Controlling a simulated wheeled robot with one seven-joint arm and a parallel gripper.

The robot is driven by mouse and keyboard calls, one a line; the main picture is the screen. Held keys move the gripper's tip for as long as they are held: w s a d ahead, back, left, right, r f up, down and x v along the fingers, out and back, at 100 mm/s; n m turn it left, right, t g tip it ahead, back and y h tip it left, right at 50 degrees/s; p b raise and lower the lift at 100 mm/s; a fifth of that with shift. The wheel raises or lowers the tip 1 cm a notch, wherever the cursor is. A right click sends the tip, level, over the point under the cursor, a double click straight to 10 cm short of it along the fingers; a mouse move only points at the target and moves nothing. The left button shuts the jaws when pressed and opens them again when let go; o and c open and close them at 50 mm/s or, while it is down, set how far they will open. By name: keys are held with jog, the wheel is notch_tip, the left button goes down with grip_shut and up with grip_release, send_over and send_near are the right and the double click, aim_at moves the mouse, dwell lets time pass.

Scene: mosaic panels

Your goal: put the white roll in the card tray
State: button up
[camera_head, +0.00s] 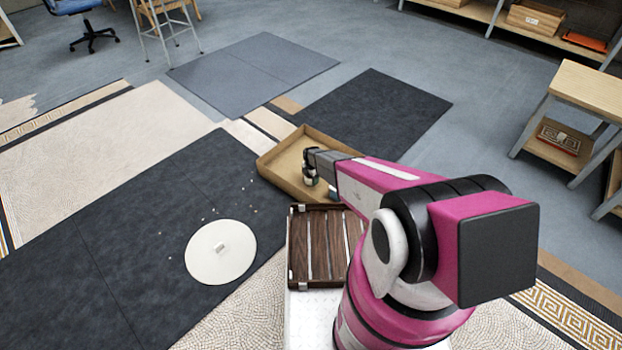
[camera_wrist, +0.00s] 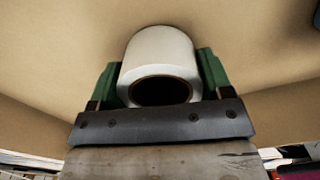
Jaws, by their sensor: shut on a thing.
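The white roll (camera_wrist: 160,52) sits between the green-padded fingers of my gripper (camera_wrist: 160,88) in the wrist view, with its dark hollow end toward the camera. My gripper is shut on it. The card tray (camera_head: 272,168) is a shallow brown box on the floor, in the middle of the head view. My gripper (camera_head: 311,178) also shows there, over the inside of the tray. Tan card surface (camera_wrist: 60,45) fills the background around the roll in the wrist view. I cannot tell whether the roll touches the tray's bottom. In the head view the roll is mostly hidden by the gripper.
A dark slatted wooden crate (camera_head: 292,243) is on my own base, close to the card tray. A round white disc (camera_head: 220,252) lies on the dark mat (camera_head: 110,265) at left, with small white chips nearby. A wooden bench (camera_head: 590,95) stands at right.

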jog(key=shift+f, duration=0.4)
jog(key=o, duration=0.9)
jog(key=shift+o, duration=0.2)
jog(key=shift+r, duration=0.1)
notch_tip(320, 180, up, 12)
jog(key=s+d+r+m, duration=0.5)
jog(key=s+r+m, duration=0.3)
jog(key=r, duration=0.4)
jog(key=s+d+r+m, duration=0.5)
jog(key=s+r+m, duration=0.3)
jog(key=s+r, duration=0.3)
jog(key=s+d+r+m, duration=0.5)
jog(key=s+r+m, duration=0.4)
jog(key=r, duration=0.6)
jog(key=shift+s+d+r, duration=0.2)
jog(key=shift+s+d, duration=0.2)
jog(key=shift+s, duration=0.25)
